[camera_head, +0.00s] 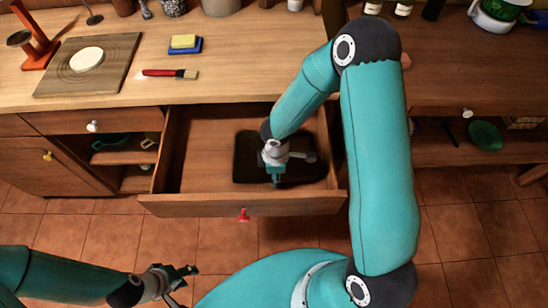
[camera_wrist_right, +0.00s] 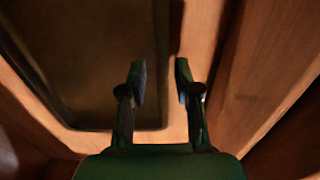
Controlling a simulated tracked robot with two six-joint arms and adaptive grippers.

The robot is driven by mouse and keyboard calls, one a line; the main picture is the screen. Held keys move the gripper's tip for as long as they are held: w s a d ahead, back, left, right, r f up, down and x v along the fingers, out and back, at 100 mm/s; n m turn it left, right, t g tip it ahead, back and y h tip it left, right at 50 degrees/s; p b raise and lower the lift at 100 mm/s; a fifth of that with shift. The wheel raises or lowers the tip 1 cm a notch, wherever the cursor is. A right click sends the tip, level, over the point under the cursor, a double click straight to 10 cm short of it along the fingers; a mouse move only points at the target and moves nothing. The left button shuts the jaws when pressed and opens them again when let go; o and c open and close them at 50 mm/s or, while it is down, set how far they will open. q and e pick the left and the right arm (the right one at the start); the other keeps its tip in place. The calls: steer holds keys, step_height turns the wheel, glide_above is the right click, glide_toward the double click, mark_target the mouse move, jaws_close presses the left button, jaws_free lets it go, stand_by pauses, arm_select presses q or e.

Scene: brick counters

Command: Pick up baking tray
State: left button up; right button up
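The baking tray (camera_head: 245,158) is a dark, flat tray lying in the open wooden drawer (camera_head: 200,205), toward its right side. In the right wrist view the tray (camera_wrist_right: 90,60) fills the left part, with its rim running between my fingers. My right gripper (camera_head: 276,178) is down in the drawer over the tray and hides part of it. Its two fingers (camera_wrist_right: 161,70) are apart, one on each side of the rim, with nothing clearly gripped. My left gripper (camera_head: 184,284) is open and empty at the lower left, away from the drawer.
The drawer front has a red knob (camera_head: 244,215), and its walls surround the tray closely on the right. On the counter lie a cutting board (camera_head: 115,50) with dough, a red brush (camera_head: 170,73) and a yellow-blue sponge (camera_head: 184,44). Open tiled floor lies in front.

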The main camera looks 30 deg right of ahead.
steer(key=shift+f, duration=0.9)
steer(key=shift+c, duration=0.3)
steer(key=c, duration=0.5)
jaws_close()
steer(key=shift+r, duration=0.15)
